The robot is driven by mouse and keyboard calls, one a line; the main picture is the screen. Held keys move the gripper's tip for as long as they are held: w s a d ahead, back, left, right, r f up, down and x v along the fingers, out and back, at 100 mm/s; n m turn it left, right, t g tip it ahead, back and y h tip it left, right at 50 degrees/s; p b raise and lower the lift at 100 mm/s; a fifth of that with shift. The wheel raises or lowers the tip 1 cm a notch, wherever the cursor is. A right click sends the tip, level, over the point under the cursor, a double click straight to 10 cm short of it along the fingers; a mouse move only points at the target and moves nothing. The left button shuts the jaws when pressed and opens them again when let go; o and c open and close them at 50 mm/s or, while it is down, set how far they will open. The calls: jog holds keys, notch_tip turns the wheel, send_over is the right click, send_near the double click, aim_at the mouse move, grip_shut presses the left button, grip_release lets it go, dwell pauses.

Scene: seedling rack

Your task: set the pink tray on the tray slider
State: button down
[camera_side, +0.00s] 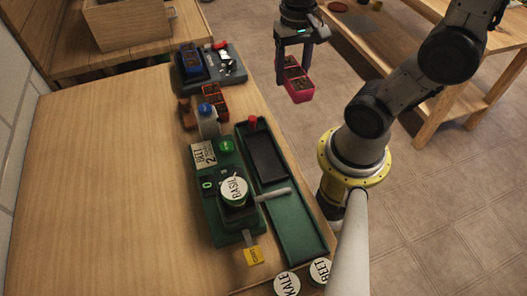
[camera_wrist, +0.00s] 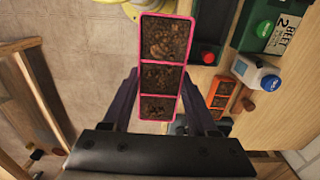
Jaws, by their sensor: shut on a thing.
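The pink tray (camera_side: 301,96) has three cells of dark soil. My gripper (camera_side: 293,72) is shut on it and holds it in the air beyond the right edge of the bench, above the floor. In the wrist view the pink tray (camera_wrist: 163,62) sits between the fingers (camera_wrist: 160,100) and extends out ahead of them. What seems to be the tray slider (camera_side: 265,155) is a dark, empty bed with a red knob (camera_side: 252,122), at the far end of a long green track (camera_side: 297,222). The tray is apart from it. The red knob also shows in the wrist view (camera_wrist: 207,57).
Left of the track stands a green machine with a BASIL-labelled jar (camera_side: 234,190). An orange tray (camera_side: 215,101), a white bottle with a blue cap (camera_side: 208,122) and a blue-and-grey device (camera_side: 210,65) stand behind. KALE (camera_side: 287,284) and BEET lids are near the front. The bench's left side is clear.

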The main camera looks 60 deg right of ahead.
dwell(0.3)
jog(key=shift+w+m, duration=0.35)
jog(key=shift+m, duration=0.45)
jog(key=shift+w+f+m, duration=0.2)
jog(key=shift+m, duration=0.1)
jog(key=w+a+f, duration=0.2)
jog(key=a, duration=0.4)
jog(key=n, duration=0.2)
send_over(264, 154)
notch_tip(264, 154, down, 2)
jog(key=shift+f, duration=3.1)
jog(key=shift+f, duration=0.2)
jog(key=shift+r, duration=0.25)
